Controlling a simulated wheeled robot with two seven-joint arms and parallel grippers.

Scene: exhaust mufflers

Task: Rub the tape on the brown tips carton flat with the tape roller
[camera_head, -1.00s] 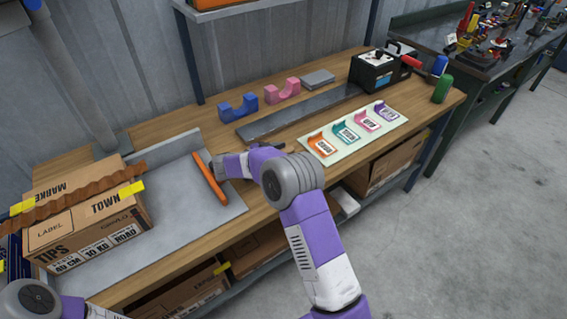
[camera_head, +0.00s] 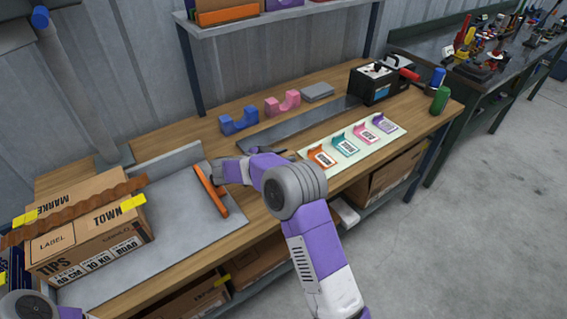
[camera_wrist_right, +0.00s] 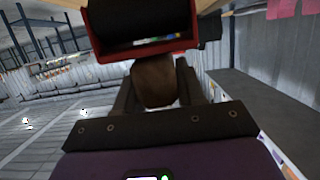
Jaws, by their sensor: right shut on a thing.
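The brown tips carton (camera_head: 113,240) stands at the left on a grey mat. Yellow tape (camera_head: 133,203) shows on its upper right edge, with another yellow piece at its upper left. A wavy brown strip (camera_head: 80,209) lies across its top. My right gripper (camera_head: 212,173) is low over the mat's right part, beside an orange bar (camera_head: 212,192). In the right wrist view its fingers (camera_wrist_right: 153,88) are shut on the brown handle of the tape roller, whose red frame and black roller (camera_wrist_right: 145,20) are at the top. The roller is not clearly distinguishable in the head view. My left gripper is out of view.
Blue (camera_head: 238,121) and pink (camera_head: 282,103) cradles stand behind a dark metal strip. A board with coloured labelled cards (camera_head: 350,146) lies right of my right forearm. A black box (camera_head: 375,85) and green cylinder (camera_head: 439,100) are farther right. The mat between carton and orange bar is clear.

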